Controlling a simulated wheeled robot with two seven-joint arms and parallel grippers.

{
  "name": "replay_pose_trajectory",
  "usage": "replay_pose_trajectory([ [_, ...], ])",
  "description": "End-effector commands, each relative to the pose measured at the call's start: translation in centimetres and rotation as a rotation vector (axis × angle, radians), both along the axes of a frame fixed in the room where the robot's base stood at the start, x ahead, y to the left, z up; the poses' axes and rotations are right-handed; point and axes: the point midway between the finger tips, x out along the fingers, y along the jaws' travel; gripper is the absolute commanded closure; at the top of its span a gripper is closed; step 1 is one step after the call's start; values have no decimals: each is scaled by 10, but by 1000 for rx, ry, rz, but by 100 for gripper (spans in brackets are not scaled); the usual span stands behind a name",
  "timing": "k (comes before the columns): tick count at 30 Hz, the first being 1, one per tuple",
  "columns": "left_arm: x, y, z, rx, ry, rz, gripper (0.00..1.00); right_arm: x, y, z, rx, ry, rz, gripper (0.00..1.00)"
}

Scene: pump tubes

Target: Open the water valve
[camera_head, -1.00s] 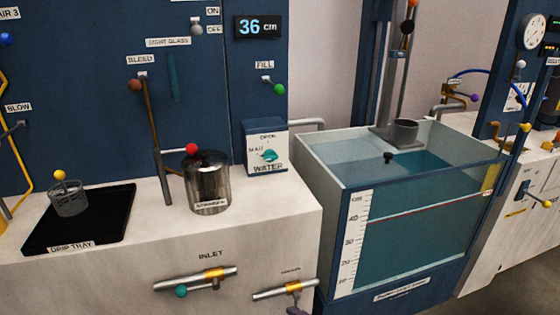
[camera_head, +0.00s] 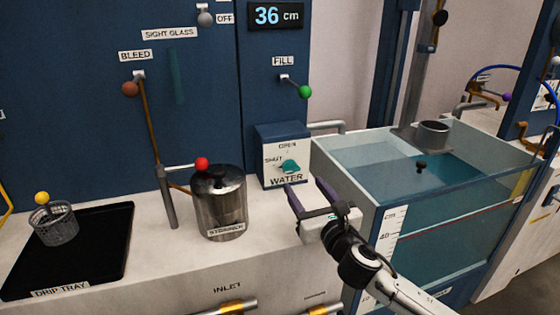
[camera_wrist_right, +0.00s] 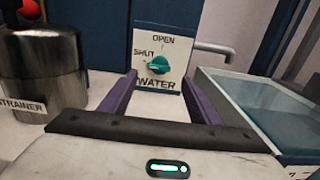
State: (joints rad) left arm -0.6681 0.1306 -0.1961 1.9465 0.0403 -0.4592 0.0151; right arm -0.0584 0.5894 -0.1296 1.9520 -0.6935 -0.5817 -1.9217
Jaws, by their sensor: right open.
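The water valve is a teal knob (camera_head: 289,166) on the white front of a small blue box (camera_head: 283,140) marked OPEN, SHUT and WATER. OPEN is above the knob and SHUT to its left. The knob's narrow end seems to lie toward SHUT. My right gripper (camera_head: 305,184) is open and empty, in front of the box and apart from the knob. In the right wrist view the knob (camera_wrist_right: 158,67) shows between the two purple fingers (camera_wrist_right: 158,80), beyond their tips. My left gripper is not in view.
A black drip tray (camera_head: 105,240) lies at far left. A green FILL knob (camera_head: 305,92) is above.

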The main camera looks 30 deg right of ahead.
Motion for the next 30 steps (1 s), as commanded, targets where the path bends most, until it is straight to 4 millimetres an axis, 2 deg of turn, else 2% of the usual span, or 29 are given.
replay_pose_trajectory([
  [5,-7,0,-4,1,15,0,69,19,-4,0,5,-1,-1,44],
  [10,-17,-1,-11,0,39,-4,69,51,-12,1,7,-3,-1,44],
  [18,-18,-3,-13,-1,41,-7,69,90,-21,-1,5,1,0,44],
  [23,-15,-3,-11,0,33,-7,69,98,-23,-2,6,2,1,44],
  [30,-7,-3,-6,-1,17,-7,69,99,-23,-1,4,1,2,44],
])
